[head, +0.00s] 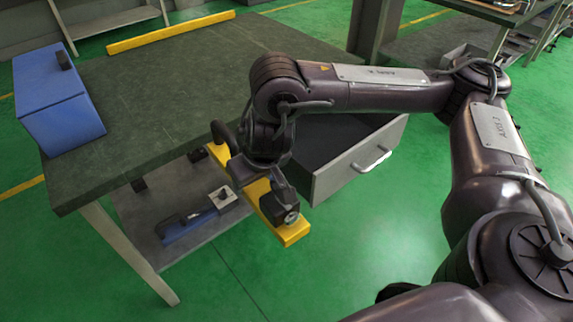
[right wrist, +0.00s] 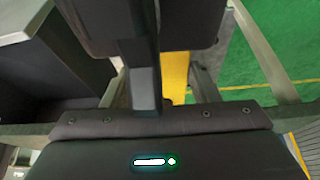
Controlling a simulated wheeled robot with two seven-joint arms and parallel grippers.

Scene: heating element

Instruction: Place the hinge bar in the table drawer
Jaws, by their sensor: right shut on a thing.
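The yellow hinge bar (head: 291,231) is long and straight, held aslant in front of the table, left of the open drawer. My right gripper (head: 270,195) is shut on it near its middle, and the wrist hides part of the bar. The bar also shows in the right wrist view (right wrist: 175,75), behind the dark fingers. The grey table drawer (head: 338,184) is pulled out under the table's right part. Its inside looks dark and empty where it shows; my arm covers part of it. The drawer is also at the left in the right wrist view (right wrist: 55,85). My left gripper is not in view.
The dark tabletop (head: 170,95) carries a blue box (head: 60,110) at the left and another yellow bar (head: 170,33) along the back. A lower shelf (head: 140,215) holds a blue tool (head: 195,222). Green floor lies open in front.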

